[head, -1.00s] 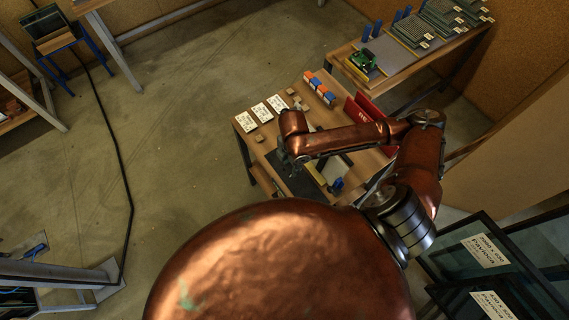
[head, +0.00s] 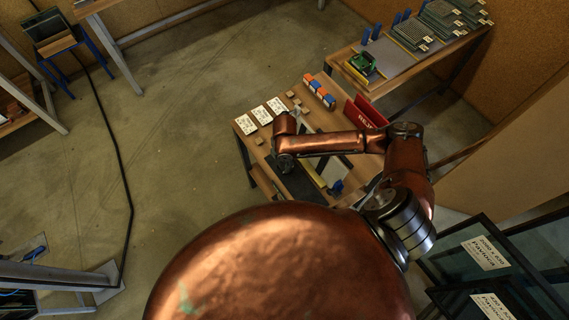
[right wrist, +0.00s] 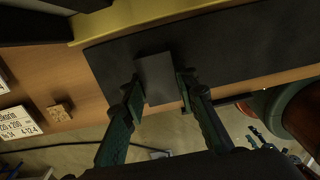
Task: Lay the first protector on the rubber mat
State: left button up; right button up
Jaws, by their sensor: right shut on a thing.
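My right gripper (right wrist: 159,84) is shut on a flat dark grey rectangular piece, which I take for the protector (right wrist: 156,76), in the right wrist view. The piece lies between the two green fingers, over the near edge of the black rubber mat (right wrist: 250,45). I cannot tell whether it touches the mat. In the head view the wrist of my right arm hangs over the mat (head: 299,186) on the wooden table, and hides the fingers and the piece. My left gripper is not in view.
White label cards (head: 246,125) and small wooden blocks (head: 259,141) lie on the table's left side. A yellow bar (right wrist: 125,18) runs along the mat's far edge. Orange and blue blocks (head: 319,91) and a red bin (head: 366,112) stand at the back. Glass frames (head: 485,252) stand lower right.

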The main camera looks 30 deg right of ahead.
jog(key=shift+f, duration=0.1)
jog(key=o, duration=0.8)
notch_tip(320, 180, up, 12)
jog(key=shift+r, duration=0.15)
dwell(0.3)
